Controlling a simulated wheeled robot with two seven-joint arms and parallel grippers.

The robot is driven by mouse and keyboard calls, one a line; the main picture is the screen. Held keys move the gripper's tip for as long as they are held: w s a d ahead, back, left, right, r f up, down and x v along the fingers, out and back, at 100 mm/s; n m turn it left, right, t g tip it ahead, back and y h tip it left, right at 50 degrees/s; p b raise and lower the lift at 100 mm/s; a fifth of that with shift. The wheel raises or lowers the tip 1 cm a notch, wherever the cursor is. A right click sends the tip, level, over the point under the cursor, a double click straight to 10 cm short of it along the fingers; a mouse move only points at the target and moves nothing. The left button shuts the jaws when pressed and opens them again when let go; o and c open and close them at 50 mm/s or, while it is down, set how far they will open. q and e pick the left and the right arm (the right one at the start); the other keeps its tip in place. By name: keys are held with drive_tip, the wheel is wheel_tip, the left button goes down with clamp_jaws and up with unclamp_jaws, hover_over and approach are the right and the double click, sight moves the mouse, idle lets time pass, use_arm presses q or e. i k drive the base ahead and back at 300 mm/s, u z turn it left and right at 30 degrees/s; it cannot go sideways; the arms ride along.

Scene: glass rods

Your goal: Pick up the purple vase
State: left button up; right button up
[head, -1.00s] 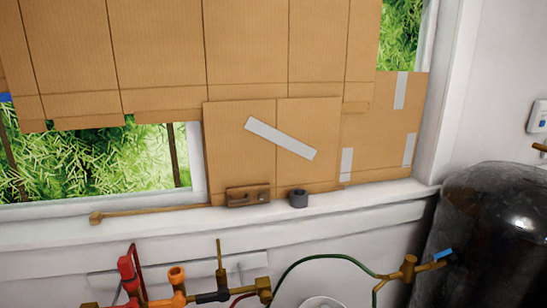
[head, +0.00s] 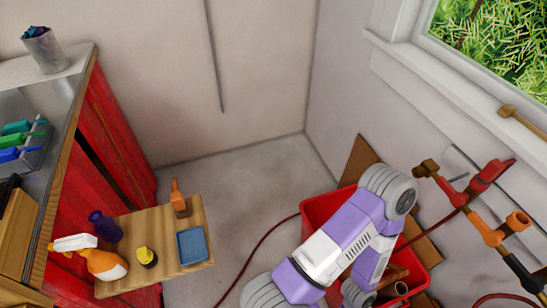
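The purple vase (head: 105,226) stands upright on a small wooden board (head: 165,222) at the lower left of the head view. It is small, dark purple and narrow at the neck. An orange and white spray bottle (head: 104,264) stands close in front of it. Neither of my grippers shows in the head view. Only purple and white links of one of my arms show at the lower centre, well to the right of the vase, and I cannot tell what its gripper holds.
A blue tray (head: 192,246), a yellow and black item (head: 146,257) and an orange-handled tool (head: 180,198) share the board. A red cabinet (head: 84,190) stands at left. A red bin (head: 318,211) sits behind my arm. Some floor (head: 245,190) between is clear.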

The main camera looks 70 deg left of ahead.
sight(107, 227)
drive_tip(key=z, duration=4.55)
drive_tip(key=i, duration=0.35)
drive_tip(key=z, duration=2)
